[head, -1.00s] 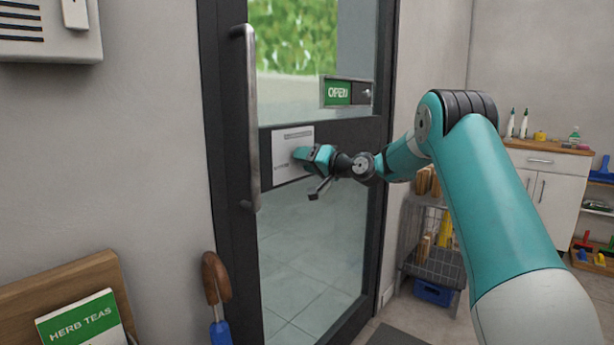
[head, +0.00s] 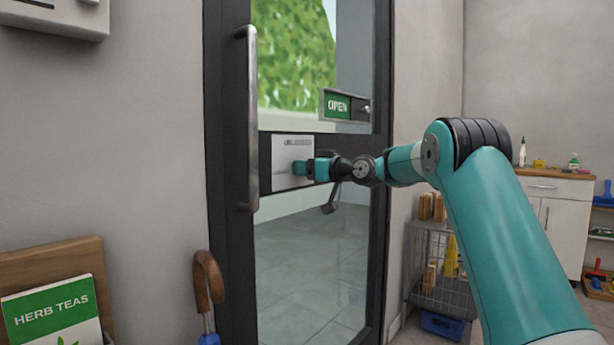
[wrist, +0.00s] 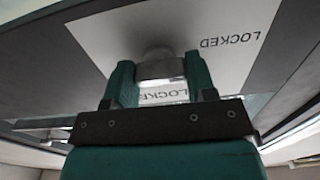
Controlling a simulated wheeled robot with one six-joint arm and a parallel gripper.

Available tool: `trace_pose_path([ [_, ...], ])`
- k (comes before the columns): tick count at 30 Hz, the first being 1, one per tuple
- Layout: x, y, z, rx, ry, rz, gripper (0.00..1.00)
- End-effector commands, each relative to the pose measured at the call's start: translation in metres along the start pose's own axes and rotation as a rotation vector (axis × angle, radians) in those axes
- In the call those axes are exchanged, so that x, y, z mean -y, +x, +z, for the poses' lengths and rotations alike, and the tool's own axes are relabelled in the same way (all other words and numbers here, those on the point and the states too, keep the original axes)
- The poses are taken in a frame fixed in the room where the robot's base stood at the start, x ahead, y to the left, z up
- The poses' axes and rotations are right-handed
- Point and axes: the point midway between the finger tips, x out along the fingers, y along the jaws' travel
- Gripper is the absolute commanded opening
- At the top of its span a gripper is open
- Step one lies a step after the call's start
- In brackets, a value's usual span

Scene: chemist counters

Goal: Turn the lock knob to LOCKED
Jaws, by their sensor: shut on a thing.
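The lock knob (wrist: 160,66) is a silvery round piece on a white plate (wrist: 105,38) in the wrist view. My gripper (wrist: 158,78) is shut on it, with one teal finger on each side. The word LOCKED (wrist: 228,40) is printed on the plate to the right. Between the fingers I read "LOCKE"; its ends are hidden, so I cannot tell the whole word. In the head view the white plate (head: 284,152) is on the door's dark middle rail, and my gripper (head: 300,168) covers the knob there.
The glass door has a long vertical handle (head: 248,120) left of the plate. A green OPEN sign (head: 338,106) is above right. A wire rack (head: 440,270) stands beyond the door on the right.

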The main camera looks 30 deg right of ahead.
Motion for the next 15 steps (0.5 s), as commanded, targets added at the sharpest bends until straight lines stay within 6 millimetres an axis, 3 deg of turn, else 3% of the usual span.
trace_pose_path([
  [15, -0.0006, -0.0001, 0.0005, 0.002, -0.039, 0.001, 0.27],
])
